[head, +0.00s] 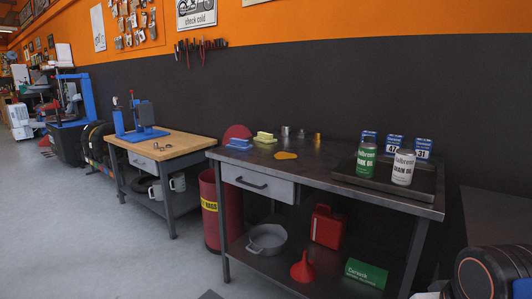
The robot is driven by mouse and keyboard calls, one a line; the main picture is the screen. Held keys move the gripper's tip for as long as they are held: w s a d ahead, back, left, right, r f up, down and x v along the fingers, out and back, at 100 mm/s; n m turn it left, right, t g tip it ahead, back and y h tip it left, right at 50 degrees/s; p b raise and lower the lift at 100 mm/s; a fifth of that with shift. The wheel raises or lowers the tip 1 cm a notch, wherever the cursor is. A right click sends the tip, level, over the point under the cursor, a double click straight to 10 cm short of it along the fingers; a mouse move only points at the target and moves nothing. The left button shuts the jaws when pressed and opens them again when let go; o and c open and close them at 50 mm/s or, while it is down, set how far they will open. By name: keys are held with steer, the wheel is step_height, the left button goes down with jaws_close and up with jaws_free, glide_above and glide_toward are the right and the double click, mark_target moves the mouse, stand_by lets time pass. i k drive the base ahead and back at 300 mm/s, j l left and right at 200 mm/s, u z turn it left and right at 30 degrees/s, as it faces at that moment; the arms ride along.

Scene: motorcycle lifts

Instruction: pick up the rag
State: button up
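A flat yellow-orange patch (286,155) lies on the dark metal workbench (330,170), near its back left. It may be the rag, but it is too small to tell for sure. Close behind it are a yellow block-like item (264,138) and a blue one (240,143), whose kind I cannot make out. A red bin (212,215) marked for rags stands on the floor at the bench's left end; its inside is not visible.
A tray (425,188) with green and white oil cans and several blue boxes fills the bench's right end. Small metal cups (300,134) stand at the back. The bench's front middle is bare. A wooden-topped bench (178,142) stands left; grey floor (80,230) is open in front.

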mark_target(238, 144)
steer(key=i+j+u, duration=0.15)
steer(key=i+j, duration=0.2)
steer(key=i+j+u, duration=0.1)
steer(key=i+j, duration=0.25)
steer(key=i, duration=0.15)
